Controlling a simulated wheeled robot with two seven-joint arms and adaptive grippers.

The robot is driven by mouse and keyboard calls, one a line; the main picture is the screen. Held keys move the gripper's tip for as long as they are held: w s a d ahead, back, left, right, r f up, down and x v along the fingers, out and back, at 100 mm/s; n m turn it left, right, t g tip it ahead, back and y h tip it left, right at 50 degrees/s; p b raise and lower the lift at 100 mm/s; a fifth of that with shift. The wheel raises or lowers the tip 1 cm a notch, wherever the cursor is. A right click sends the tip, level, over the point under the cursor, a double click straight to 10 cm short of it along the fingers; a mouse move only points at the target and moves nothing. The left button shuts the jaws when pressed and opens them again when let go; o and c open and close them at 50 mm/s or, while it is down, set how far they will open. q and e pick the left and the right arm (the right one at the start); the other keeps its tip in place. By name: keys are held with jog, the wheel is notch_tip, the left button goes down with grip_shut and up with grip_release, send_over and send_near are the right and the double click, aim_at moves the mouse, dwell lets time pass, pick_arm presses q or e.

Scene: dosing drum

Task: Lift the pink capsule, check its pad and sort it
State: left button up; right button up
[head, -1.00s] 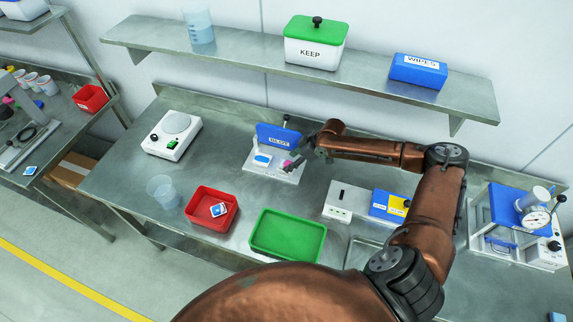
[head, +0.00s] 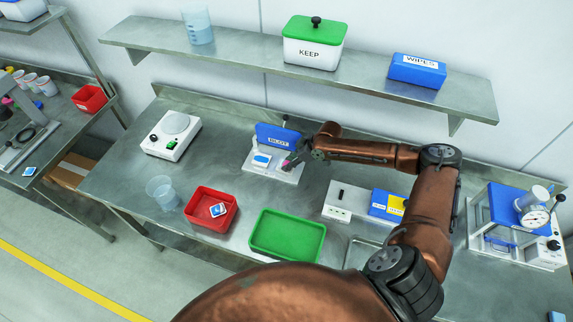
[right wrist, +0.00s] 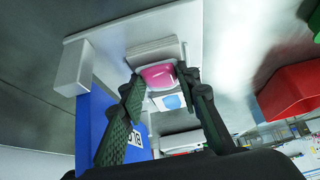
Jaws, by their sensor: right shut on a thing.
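The pink capsule (head: 286,163) is at the right end of the white blot station (head: 284,176) on the bench. My right gripper (head: 290,161) is over that end, its fingers shut on the capsule. In the right wrist view the pink capsule (right wrist: 158,75) sits between the two fingertips of my right gripper (right wrist: 163,82). The station has an upright blue BLOT panel (head: 278,137) and a blue-and-white pad (head: 261,160) left of the capsule. I cannot tell whether the capsule still touches the station, and its underside is hidden. My left gripper is out of view.
A red tray (head: 197,221) holding a blue-and-white packet and an empty green tray (head: 262,244) stand in front. A scale (head: 160,150) and a clear beaker (head: 160,188) are left. A white device (head: 340,215) stands right. The KEEP box (head: 312,53) is on the shelf.

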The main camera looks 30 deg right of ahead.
aim_at(283, 162)
jog(key=shift+r, duration=0.55)
notch_tip(283, 162, up, 2)
jog(key=shift+s+r, duration=0.1)
jog(key=shift+r, duration=0.1)
jog(key=s+a+r, duration=0.7)
jog(key=s+r, duration=0.3)
jog(key=s, duration=0.2)
jog(key=w+a+r+m+t+h+b, duration=0.1)
jog(key=a+m+h, duration=0.3)
jog(key=a+m, duration=0.4)
jog(key=shift+w+a+r+t+b, duration=0.3)
jog(key=shift+w+a+r+b, duration=0.25)
jog(key=shift+w+a+b, duration=0.5)
